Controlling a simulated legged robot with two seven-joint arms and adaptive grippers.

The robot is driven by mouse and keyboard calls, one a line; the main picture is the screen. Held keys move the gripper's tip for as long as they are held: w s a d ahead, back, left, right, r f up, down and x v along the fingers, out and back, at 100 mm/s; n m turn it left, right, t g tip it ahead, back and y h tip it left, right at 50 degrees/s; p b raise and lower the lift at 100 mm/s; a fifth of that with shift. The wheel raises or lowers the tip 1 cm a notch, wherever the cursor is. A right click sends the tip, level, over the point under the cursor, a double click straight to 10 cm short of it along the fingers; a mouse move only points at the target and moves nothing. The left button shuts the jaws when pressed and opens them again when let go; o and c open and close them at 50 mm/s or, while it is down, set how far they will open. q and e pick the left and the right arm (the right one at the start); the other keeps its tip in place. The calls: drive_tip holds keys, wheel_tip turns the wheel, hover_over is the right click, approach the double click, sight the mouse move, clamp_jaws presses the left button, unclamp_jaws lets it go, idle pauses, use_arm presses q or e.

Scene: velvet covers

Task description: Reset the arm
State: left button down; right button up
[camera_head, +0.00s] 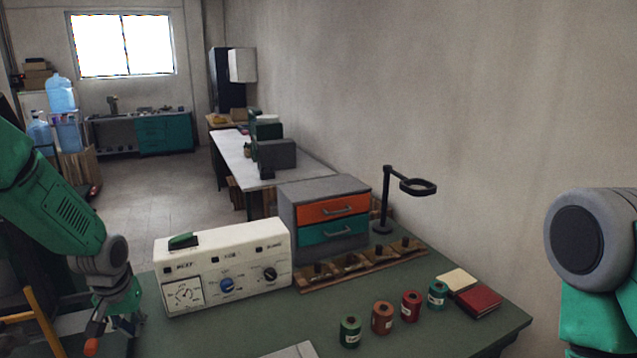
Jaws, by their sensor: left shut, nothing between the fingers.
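My left arm comes in from the left edge, green and grey. My left gripper (97,333) hangs low at the left edge of the green table (262,333), beside the white control box (225,265). It is shut and holds nothing. My right arm shows only as a grey joint and green link at the right edge; its gripper is out of the picture.
On the table are a drawer cabinet (325,215), a wooden rack (362,265), a black stand (386,205), several spools (382,318) and books (479,300). A wooden chair (40,320) stands at lower left. The table's front middle is mostly clear.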

use_arm(q)
drive_tip(key=s+d+f+m, duration=0.1)
drive_tip(key=s+d+f, duration=0.4)
drive_tip(key=s+f, duration=0.15)
drive_tip(key=s+d+f+m, duration=0.1)
drive_tip(key=s+d+f, duration=0.45)
drive_tip(key=s, duration=0.25)
drive_tip(key=s+d+f+m+g, duration=0.1)
drive_tip(key=s+d, duration=0.1)
drive_tip(key=s, duration=0.8)
drive_tip(key=s+d+f+m, duration=0.1)
drive_tip(key=s+d+m, duration=0.1)
drive_tip(key=s, duration=0.9)
wheel_tip(320, 180, down, 19)
drive_tip(key=w+b, duration=0.1)
drive_tip(key=b, duration=1.8)
drive_tip(key=shift+w+d, duration=0.15)
